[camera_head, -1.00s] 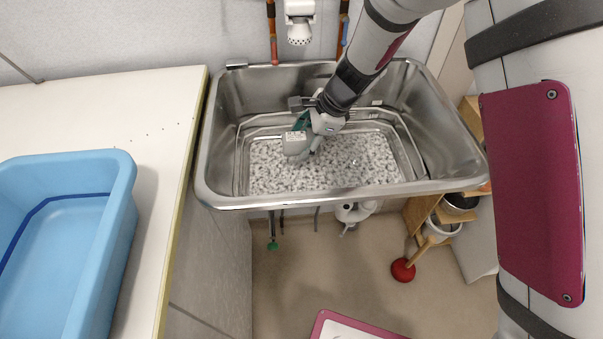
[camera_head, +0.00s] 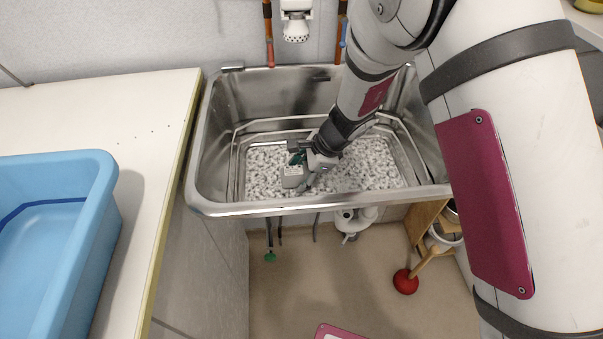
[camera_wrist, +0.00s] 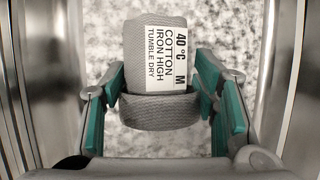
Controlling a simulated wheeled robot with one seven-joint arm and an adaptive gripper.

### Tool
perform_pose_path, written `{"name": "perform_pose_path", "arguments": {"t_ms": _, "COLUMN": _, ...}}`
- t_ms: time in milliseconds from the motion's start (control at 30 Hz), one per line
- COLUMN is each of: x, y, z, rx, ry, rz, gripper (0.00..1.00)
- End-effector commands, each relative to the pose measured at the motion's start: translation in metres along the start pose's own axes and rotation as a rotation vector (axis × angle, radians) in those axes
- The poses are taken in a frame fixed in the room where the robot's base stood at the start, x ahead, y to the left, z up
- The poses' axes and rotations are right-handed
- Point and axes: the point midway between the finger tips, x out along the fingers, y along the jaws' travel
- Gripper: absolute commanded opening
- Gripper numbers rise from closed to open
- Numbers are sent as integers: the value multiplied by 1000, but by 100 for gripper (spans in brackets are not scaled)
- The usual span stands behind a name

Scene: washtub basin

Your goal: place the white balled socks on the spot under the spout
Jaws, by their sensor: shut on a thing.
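The gap to the floor cannot be told. The white spout (camera_head: 295,28) is on the back wall above the basin. No marked spot under it can be made out; my arm hides part of the basin.
Steel basin walls show on both sides in the wrist view. A wire rack (camera_head: 236,150) lines the basin. A blue tub (camera_head: 60,235) stands on the white counter (camera_head: 150,130) at left. A red plunger (camera_head: 405,282) stands on the floor below. The basin's left part is free.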

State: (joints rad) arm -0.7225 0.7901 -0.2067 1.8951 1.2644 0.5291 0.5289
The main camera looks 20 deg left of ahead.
Motion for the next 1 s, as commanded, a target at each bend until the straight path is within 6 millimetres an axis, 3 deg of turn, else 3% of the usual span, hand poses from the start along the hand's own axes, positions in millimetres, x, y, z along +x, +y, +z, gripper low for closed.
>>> {"name": "perform_pose_path", "arguments": {"t_ms": 200, "x": 4, "y": 1, "z": -2, "rx": 0, "ry": -1, "rz": 1, "gripper": 22}}
{"name": "perform_pose_path", "arguments": {"t_ms": 233, "x": 3, "y": 1, "z": -1, "rx": 0, "ry": -1, "rz": 1, "gripper": 61}}
{"name": "perform_pose_path", "arguments": {"t_ms": 300, "x": 3, "y": 1, "z": -1, "rx": 0, "ry": 0, "rz": 1, "gripper": 74}}
{"name": "perform_pose_path", "arguments": {"t_ms": 733, "x": -2, "y": 0, "z": 1, "rx": 0, "ry": 0, "rz": 0, "gripper": 74}}
{"name": "perform_pose_path", "arguments": {"t_ms": 1000, "x": -52, "y": -1, "z": 1, "rx": 1, "ry": -1, "rz": -3, "gripper": 74}}
